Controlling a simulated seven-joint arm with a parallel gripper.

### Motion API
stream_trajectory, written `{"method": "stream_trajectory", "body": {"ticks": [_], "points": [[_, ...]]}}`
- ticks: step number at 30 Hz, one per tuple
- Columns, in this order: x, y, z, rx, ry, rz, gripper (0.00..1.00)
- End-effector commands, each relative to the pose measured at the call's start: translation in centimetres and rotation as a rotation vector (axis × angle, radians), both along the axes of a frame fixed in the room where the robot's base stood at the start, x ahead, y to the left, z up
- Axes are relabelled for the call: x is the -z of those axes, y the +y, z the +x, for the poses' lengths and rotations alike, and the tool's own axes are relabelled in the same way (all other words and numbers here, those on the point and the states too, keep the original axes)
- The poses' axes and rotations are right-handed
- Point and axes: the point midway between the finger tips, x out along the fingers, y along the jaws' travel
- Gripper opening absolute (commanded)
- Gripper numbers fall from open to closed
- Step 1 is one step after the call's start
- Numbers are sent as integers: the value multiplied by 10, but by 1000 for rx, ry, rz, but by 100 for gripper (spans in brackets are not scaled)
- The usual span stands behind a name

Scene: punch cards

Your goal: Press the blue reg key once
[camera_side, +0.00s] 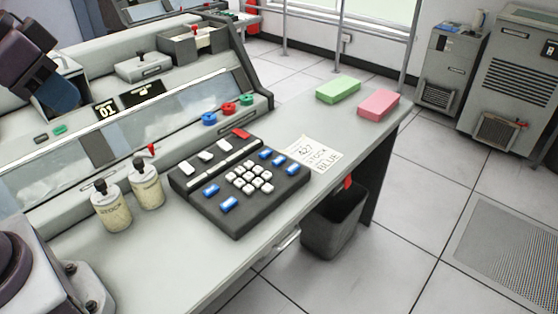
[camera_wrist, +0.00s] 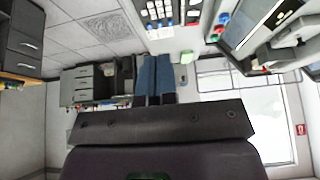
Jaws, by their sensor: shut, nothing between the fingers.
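A dark key panel (camera_side: 187,184) lies on the grey desk. It bears several blue keys: two at its front left, one of them the front-left blue key (camera_side: 229,205), and a few at its right, including the right blue key (camera_side: 291,168). Their labels are too small to read, so I cannot tell which is reg. My gripper (camera_side: 62,98) is high at the upper left, well away from the panel, shut and empty. Its blue fingers (camera_wrist: 155,75) lie side by side in the wrist view. The panel's keys (camera_wrist: 160,12) show at the top there.
Two lidded jars (camera_side: 112,212) stand left of the panel. A paper note (camera_side: 318,153) lies right of it, reading roughly "627 stock blue". Green (camera_side: 338,89) and pink (camera_side: 378,105) blocks sit at the far right end. Coloured knobs (camera_side: 229,108) line the console behind.

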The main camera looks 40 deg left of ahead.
Motion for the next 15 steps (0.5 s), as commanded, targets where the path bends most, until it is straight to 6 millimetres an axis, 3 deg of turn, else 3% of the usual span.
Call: {"method": "stream_trajectory", "body": {"ticks": [8, 15], "points": [[30, 5, 19, -31, 178, 14, 0], [58, 4, 73, -36, 280, 6, 0]]}}
